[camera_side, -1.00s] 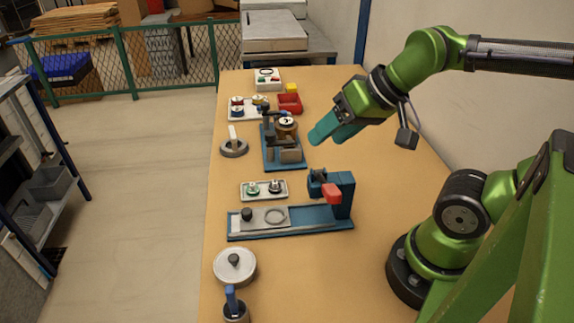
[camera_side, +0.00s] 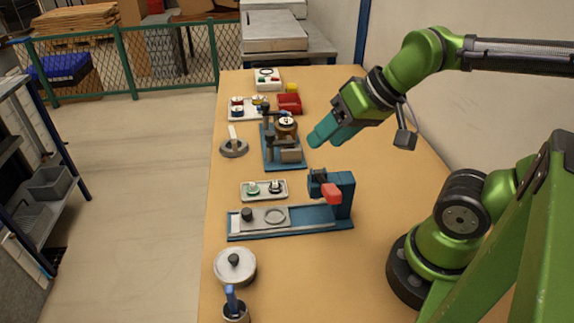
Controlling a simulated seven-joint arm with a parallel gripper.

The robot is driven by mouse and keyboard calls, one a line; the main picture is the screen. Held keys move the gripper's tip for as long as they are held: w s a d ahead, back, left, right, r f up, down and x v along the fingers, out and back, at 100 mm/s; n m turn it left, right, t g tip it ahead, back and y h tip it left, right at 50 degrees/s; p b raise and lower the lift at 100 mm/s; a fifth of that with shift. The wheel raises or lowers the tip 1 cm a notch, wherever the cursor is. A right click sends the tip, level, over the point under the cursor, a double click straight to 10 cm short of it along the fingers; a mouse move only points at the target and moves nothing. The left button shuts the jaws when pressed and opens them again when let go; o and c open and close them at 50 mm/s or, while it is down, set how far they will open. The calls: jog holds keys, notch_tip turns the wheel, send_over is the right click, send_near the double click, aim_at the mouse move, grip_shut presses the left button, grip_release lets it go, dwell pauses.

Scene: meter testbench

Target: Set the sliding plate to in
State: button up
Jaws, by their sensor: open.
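The sliding plate (camera_side: 264,217) is a light grey plate with a dark knob (camera_side: 247,214) and a round ring recess. It lies on a long blue base (camera_side: 310,221) toward the base's left end. A blue upright block (camera_side: 341,194) with a red part (camera_side: 331,193) stands at the base's right end. My gripper (camera_side: 322,136) has teal fingers and is open and empty. It hangs above the table, behind the base and right of a blue fixture.
A white tray (camera_side: 245,195) with two small knobbed parts lies just behind the base. The blue fixture (camera_side: 272,157) holds a round meter behind it. A lidded round pot (camera_side: 235,266) and a blue-handled item (camera_side: 231,302) stand in front. The table's right side is clear.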

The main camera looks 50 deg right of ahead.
jog(key=w+f+m+g+h, duration=0.1)
jog(key=w+f+m+g, duration=0.25)
jog(key=w+m, duration=0.45)
jog(key=w+f+m+g, duration=0.3)
jog(key=w+m+g, duration=0.25)
jog(key=w, duration=0.45)
jog(key=m+g+h, duration=0.1)
jog(key=m+g, duration=0.2)
jog(key=m, duration=1.6)
send_near(246, 211)
jog(key=shift+t, duration=0.3)
jog(key=x, duration=0.8)
jog(key=shift+s+f, duration=0.15)
jog(key=shift+s, duration=0.15)
grip_shut()
jog(key=shift+d, duration=0.1)
